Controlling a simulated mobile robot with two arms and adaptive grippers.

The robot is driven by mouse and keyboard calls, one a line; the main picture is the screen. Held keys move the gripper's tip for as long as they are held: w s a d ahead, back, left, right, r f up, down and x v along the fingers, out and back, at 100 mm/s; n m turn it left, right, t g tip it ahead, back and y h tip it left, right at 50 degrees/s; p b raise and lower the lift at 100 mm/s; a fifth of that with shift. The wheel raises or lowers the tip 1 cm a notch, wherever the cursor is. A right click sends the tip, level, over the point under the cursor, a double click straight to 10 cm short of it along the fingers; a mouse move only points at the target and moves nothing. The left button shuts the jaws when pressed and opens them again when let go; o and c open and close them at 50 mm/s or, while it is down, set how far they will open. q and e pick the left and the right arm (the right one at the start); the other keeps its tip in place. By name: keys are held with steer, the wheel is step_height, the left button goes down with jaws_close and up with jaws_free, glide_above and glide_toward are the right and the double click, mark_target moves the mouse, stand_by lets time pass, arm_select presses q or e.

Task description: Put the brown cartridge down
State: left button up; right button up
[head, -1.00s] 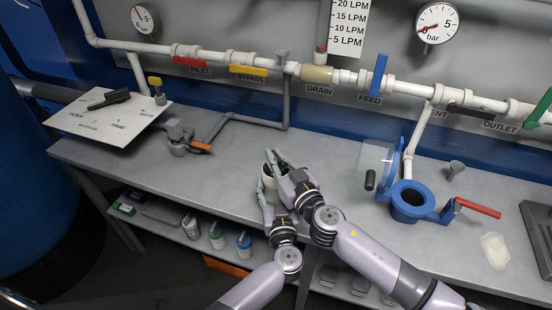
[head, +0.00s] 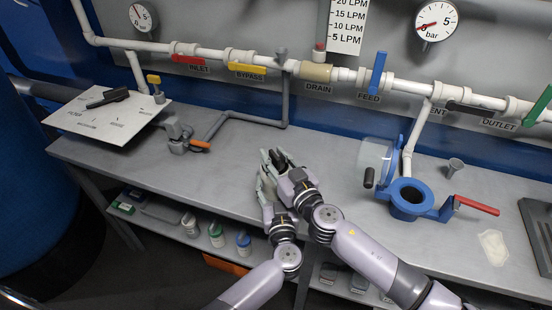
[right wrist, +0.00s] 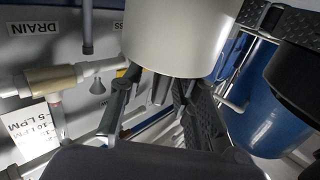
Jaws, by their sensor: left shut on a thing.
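The cartridge looks like a pale cream-white cylinder, not clearly brown. In the right wrist view the cartridge (right wrist: 185,35) fills the top, large and close. In the head view both grippers mostly hide it. My left gripper (head: 266,186) is shut on it, over the front part of the bench. My right gripper (head: 276,157) is right beside it, just above and behind the left one. In the right wrist view its two fingers (right wrist: 158,95) stand apart below the cartridge's end. I cannot tell whether they touch it, or whether the cartridge touches the bench.
The grey bench (head: 330,180) is clear around the grippers. A blue open housing (head: 411,211) with a red handle stands to the right. A white board (head: 108,120) lies at the left. Pipes with valves (head: 317,72) run along the back wall.

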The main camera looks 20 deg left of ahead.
steer(key=shift+r, duration=0.1)
steer(key=shift+d+r, duration=0.1)
steer(key=shift+d, duration=0.05)
steer(key=v, duration=1.2)
arm_select(q)
steer(key=o, duration=1.2)
steer(key=shift+s, duration=0.1)
